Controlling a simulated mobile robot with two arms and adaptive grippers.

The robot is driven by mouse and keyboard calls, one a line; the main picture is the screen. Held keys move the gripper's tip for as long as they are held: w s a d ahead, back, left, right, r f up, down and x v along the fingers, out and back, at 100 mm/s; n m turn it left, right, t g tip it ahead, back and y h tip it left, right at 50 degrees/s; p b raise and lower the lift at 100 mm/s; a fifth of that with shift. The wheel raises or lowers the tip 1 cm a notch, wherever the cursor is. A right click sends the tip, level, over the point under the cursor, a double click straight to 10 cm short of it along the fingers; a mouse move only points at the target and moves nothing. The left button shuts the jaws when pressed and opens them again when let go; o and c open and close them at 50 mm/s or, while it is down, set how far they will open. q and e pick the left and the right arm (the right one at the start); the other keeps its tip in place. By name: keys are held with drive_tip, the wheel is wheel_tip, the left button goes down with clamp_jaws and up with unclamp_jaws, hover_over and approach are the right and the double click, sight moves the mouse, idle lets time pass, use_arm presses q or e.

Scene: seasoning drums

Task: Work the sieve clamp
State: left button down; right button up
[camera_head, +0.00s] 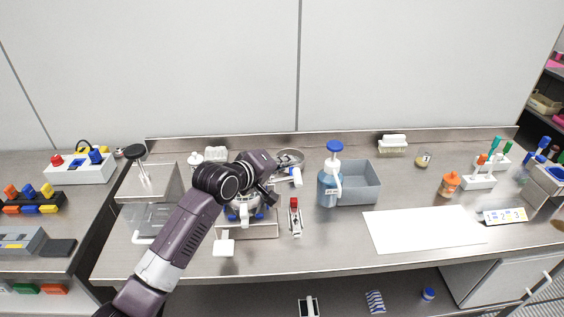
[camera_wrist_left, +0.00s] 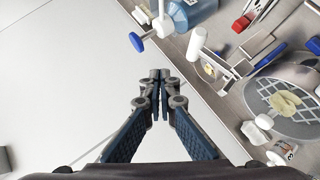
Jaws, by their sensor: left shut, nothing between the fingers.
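A small clamp with a red handle (camera_head: 294,203) stands on the bench right of my left arm; it also shows at the top of the left wrist view (camera_wrist_left: 252,14). In the left wrist view, a mesh disc holding pale pieces (camera_wrist_left: 285,103) is at the right. My left gripper (camera_wrist_left: 160,76) is shut and empty, its fingertips together and apart from the bench items. In the head view it is dark and partly hidden by its wrist. My right gripper is not in view.
A blue pump bottle (camera_head: 329,186) and a grey bin (camera_head: 362,184) stand right of the clamp. A white mallet-like item (camera_wrist_left: 197,43) lies near the sieve. A white sheet (camera_head: 425,229) covers clear bench at the right. A metal-topped stand (camera_head: 150,182) is at the left.

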use_arm(q)
drive_tip(key=shift+s+a+r+b, duration=0.25)
drive_tip(key=shift+s+a+r, duration=0.15)
drive_tip(key=shift+s+r, duration=0.45)
drive_tip(key=shift+s+a+r+b, duration=0.2)
drive_tip(key=shift+s+a+r, duration=0.15)
drive_tip(key=shift+s+r, duration=0.45)
drive_tip(key=shift+s+f, duration=0.1)
